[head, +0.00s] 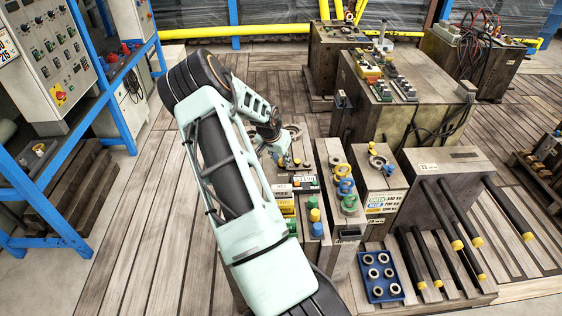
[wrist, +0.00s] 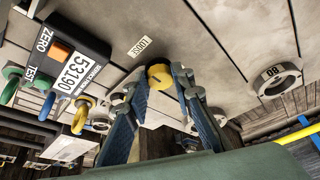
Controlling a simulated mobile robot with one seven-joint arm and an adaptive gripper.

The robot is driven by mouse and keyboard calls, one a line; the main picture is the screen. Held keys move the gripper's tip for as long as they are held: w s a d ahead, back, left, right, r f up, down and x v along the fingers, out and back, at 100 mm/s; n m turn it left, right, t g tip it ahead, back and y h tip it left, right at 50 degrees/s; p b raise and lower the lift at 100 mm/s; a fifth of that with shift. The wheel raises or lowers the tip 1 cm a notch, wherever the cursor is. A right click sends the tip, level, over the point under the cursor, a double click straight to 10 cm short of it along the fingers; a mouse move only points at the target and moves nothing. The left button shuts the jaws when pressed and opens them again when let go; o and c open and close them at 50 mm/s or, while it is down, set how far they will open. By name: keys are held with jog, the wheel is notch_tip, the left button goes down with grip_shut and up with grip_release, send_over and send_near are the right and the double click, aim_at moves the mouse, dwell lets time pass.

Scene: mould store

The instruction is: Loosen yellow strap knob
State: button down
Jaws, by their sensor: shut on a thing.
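The yellow strap knob (wrist: 160,75) is in the upper middle of the wrist view, on a worn grey surface beside a small label reading LOOSE (wrist: 140,47). My gripper (wrist: 158,85) has its two blue fingers on either side of the knob, shut on it. In the head view my gripper (head: 279,152) points down at the near block, and the knob is hidden there. The strap itself cannot be made out.
A black box (wrist: 74,58) with an orange button, ZERO and TEST lettering sits left of the knob in the wrist view, near coloured eye rings. A ring marked 80 (wrist: 273,80) lies right. A blue tray (head: 380,291) of rings and yellow-ended bars stand front right.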

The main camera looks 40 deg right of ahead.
jog(key=c, duration=1.7)
grip_release()
jog(key=shift+o, duration=0.2)
jog(key=shift+r, duration=0.1)
jog(key=v, duration=1.1)
jog(key=shift+r, duration=0.4)
jog(key=shift+a, duration=0.1)
